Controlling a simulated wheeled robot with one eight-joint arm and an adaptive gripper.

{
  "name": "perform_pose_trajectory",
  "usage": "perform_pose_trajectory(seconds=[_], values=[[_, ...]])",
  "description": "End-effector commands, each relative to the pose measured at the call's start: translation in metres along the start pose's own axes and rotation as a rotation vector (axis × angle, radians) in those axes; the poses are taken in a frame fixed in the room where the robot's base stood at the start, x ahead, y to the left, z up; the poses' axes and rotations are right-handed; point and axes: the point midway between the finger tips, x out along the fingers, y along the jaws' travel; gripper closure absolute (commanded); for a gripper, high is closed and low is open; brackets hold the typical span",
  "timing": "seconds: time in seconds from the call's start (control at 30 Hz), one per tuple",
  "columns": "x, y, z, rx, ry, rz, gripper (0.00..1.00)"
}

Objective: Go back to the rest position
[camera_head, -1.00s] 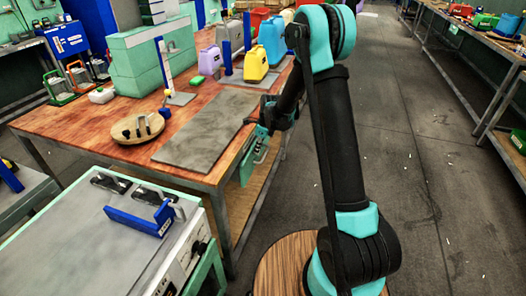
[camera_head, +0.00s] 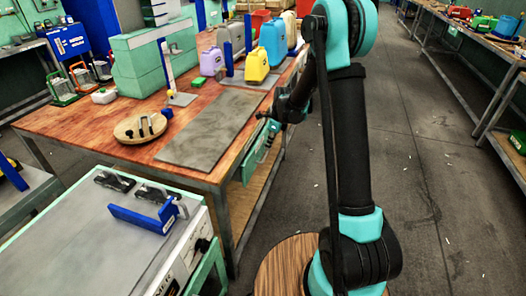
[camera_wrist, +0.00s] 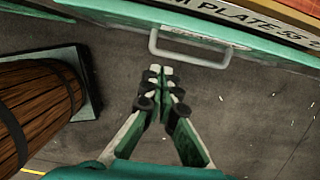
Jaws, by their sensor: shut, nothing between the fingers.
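My gripper (camera_wrist: 160,82) is shut and empty in the wrist view, with its fingertips together above the grey floor. A pale drawer-like handle (camera_wrist: 190,50) on a green front lies just beyond the fingertips; I cannot tell the exact gap. In the head view my arm rises from the round wooden-topped base and bends down toward the right edge of the wooden table (camera_head: 100,148). The gripper's fingers are hard to make out there, near the green front (camera_head: 262,150) under the table edge.
A grey plate (camera_head: 210,130) and a round wooden tray (camera_head: 128,134) lie on the table. Coloured canisters (camera_head: 272,42) stand farther back. A machine (camera_head: 80,235) is at the front left. The aisle floor (camera_head: 440,150) at right is clear.

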Motion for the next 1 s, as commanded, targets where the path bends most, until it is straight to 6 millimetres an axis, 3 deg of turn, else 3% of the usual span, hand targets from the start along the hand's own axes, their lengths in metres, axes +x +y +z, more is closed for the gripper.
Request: perform_pose_trajectory(seconds=[0.2, 0.43, 0.57, 0.77, 1.0], values=[[-0.041, 0.001, -0.001, 0.002, 0.001, 0.0, 1.0], [-0.061, 0.001, -0.002, -0.004, 0.002, -0.001, 1.0], [-0.073, 0.01, -0.013, -0.082, 0.005, -0.017, 1.0], [-0.106, 0.049, -0.057, -0.409, 0.035, -0.076, 1.0], [-0.135, 0.109, -0.118, -0.877, 0.116, -0.14, 1.0]])
